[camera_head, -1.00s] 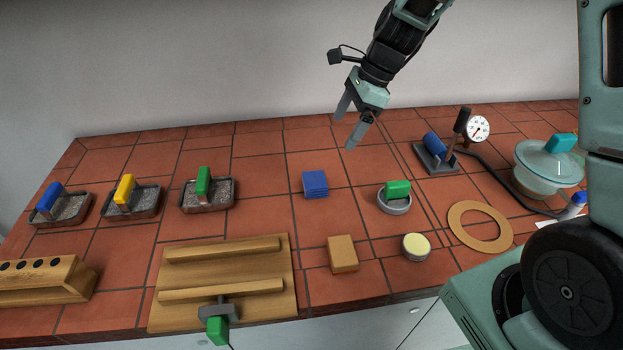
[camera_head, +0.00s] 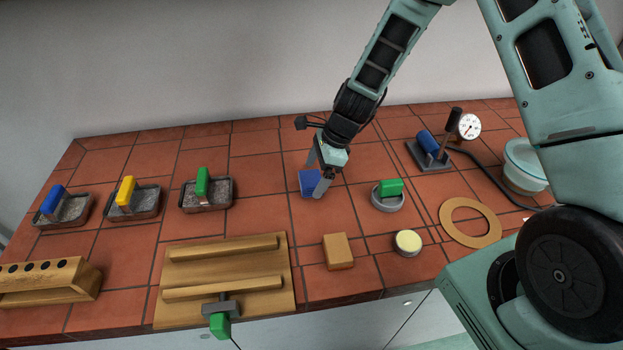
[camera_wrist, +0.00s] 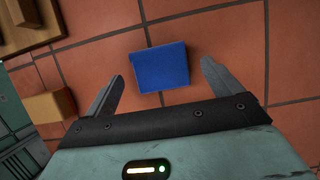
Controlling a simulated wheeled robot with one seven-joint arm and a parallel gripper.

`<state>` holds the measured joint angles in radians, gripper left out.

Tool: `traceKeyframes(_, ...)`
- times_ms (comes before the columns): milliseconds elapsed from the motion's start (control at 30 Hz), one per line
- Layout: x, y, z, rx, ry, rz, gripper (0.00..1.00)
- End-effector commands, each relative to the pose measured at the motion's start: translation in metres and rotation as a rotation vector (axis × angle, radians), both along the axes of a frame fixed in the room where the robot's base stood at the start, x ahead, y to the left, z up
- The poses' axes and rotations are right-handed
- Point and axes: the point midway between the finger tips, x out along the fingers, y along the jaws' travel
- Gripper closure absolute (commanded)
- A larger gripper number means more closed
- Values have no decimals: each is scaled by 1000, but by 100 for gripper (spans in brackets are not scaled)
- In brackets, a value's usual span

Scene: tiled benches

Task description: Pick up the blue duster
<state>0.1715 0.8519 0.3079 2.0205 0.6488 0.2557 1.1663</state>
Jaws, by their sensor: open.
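In the wrist view the duster (camera_wrist: 160,69) shows whole as a blue rectangle, a little beyond and between the two spread fingertips of my gripper (camera_wrist: 160,70). Nothing is between the fingers' grip, and the duster looks untouched.
A tan block (camera_head: 338,251) and a round tin with a pale top (camera_head: 407,243) lie nearer the front edge. A grey dish with a green block (camera_head: 389,196) stands right of the duster. A wooden board (camera_head: 222,260) with rails lies front left. Tiles left of the duster are clear.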

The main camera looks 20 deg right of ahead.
Motion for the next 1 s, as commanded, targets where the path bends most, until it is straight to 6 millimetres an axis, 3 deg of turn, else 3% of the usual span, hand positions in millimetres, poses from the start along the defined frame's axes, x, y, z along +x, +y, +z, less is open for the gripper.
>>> traceKeyframes(133, 1, 4, -11, 0, 0, 0, 9)
traceKeyframes(400, 2, 5, -14, -1, -2, 0, 9)
traceKeyframes(600, 2, 5, -14, -1, -2, 0, 57)
traceKeyframes(1000, 2, 5, -9, -1, -3, 1, 57)
